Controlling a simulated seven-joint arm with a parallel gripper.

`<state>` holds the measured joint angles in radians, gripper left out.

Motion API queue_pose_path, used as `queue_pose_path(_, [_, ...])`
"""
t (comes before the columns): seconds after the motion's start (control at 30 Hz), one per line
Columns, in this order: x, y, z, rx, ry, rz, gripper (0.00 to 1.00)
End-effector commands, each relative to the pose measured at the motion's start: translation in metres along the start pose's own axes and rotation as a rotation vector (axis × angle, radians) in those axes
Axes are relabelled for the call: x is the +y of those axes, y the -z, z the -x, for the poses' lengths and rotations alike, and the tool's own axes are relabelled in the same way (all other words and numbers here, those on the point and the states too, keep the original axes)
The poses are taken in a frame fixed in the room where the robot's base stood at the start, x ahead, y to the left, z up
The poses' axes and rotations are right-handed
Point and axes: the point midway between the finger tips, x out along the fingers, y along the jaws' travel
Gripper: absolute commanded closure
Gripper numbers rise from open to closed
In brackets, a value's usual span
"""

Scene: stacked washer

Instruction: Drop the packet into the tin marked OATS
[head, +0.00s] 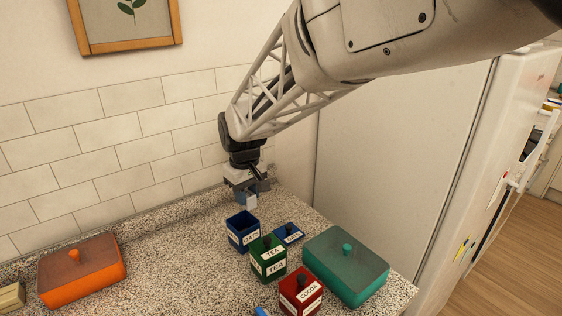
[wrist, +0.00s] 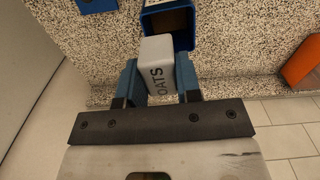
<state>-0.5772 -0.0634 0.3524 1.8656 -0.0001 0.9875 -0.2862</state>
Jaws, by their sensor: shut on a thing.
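A pale grey packet (wrist: 158,62) printed OATS is held upright between the two blue fingers of my gripper (wrist: 157,80) in the wrist view. In the head view my gripper (head: 250,190) is just behind the blue tin, and the packet's grey lower end (head: 250,201) shows under it. The blue tin (head: 243,238) marked OATS stands open on the counter. Its open mouth shows just beyond the packet in the wrist view (wrist: 182,43), partly hidden by it. I cannot tell the packet's exact height over the rim.
A blue lid (head: 288,234) lies on the counter right of the tin. Lidded tins stand in front: green TEA (head: 268,262) and red COCOA (head: 301,298). A teal box (head: 345,272) is at right, an orange box (head: 82,272) at left. The counter's middle left is clear.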

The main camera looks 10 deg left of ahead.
Motion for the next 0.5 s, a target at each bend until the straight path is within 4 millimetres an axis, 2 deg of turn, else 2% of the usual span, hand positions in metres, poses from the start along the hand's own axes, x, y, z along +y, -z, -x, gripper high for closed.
queue_pose_path(0.2, [0.000,0.000,-0.013,0.000,0.000,0.000,0.92])
queue_pose_path(0.5, [0.000,0.000,-0.016,0.000,0.000,0.000,0.92])
